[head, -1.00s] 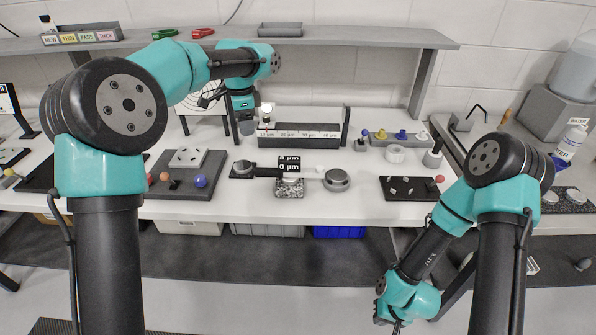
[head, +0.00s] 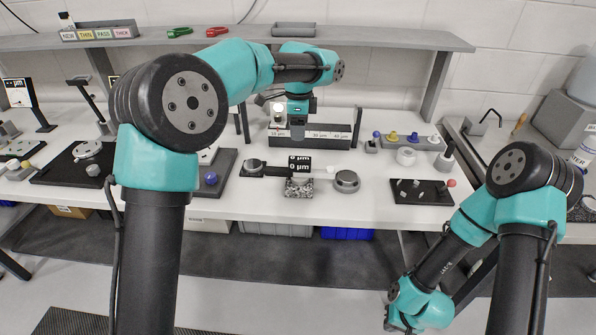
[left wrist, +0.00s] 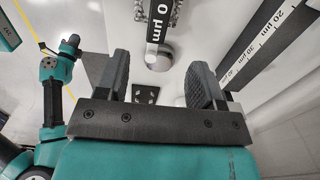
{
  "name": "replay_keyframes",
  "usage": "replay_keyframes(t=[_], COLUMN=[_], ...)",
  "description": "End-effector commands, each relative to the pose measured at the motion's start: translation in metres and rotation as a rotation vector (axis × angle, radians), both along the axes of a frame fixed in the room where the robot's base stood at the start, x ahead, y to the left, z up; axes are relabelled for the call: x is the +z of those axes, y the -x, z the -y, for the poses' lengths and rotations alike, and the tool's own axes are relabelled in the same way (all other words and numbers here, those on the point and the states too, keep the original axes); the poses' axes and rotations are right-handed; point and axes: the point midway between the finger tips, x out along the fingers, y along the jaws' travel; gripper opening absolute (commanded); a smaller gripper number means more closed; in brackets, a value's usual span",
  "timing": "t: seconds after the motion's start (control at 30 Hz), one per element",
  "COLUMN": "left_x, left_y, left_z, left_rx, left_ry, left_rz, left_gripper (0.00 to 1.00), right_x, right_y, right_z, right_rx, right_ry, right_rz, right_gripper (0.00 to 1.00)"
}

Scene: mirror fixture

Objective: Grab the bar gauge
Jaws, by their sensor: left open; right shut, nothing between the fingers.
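I cannot tell for certain which piece is the bar gauge. A dark bar (head: 278,171) runs from a grey round puck (head: 254,167) to the black display reading 0 µm (head: 299,164) above a speckled block (head: 299,188). A second grey puck (head: 346,181) is on the right. My left gripper (head: 298,129) is over the labelled rack (head: 331,134), behind the display. In the left wrist view, the gripper's two fingers (left wrist: 161,76) are apart with nothing held between them. My right gripper (head: 408,329) is shut, low at the bottom edge, its tips barely visible.
A black tray with small parts (head: 422,191) and a white ring (head: 406,156) are on the right of the table. A grey shelf (head: 380,41) spans the back above the work area. The white table front (head: 300,211) is mostly clear.

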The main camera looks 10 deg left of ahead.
Motion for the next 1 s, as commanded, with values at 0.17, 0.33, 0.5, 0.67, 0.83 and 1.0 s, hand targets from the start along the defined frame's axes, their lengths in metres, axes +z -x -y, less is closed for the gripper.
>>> replay_keyframes(t=[0.17,0.33,0.5,0.67,0.83,1.0], left_x=[-0.032,-0.061,-0.079,-0.082,-0.082,-0.090], left_y=[0.000,0.001,0.001,0.000,0.000,0.001], left_z=[-0.001,-0.001,0.000,0.000,0.000,-0.001], left_rx=[-0.001,0.000,0.000,0.000,0.000,0.000], left_ry=[-0.002,-0.001,-0.001,0.000,0.000,-0.001], left_rz=[-0.003,-0.003,-0.002,0.000,0.000,-0.002], left_gripper=[0.62,0.62,0.62,0.62,0.62,0.62], right_x=[0.000,0.000,0.000,0.000,0.000,0.000], right_y=[0.000,0.000,0.000,0.000,0.000,0.000], right_z=[0.000,0.000,0.000,0.000,0.000,0.000], right_rx=[0.000,0.000,0.000,0.000,0.000,0.000], right_ry=[0.000,0.000,0.000,0.000,0.000,0.000], right_rz=[0.000,0.000,0.000,0.000,0.000,0.000], right_gripper=[0.00,0.00,0.00,0.00,0.00,0.00])
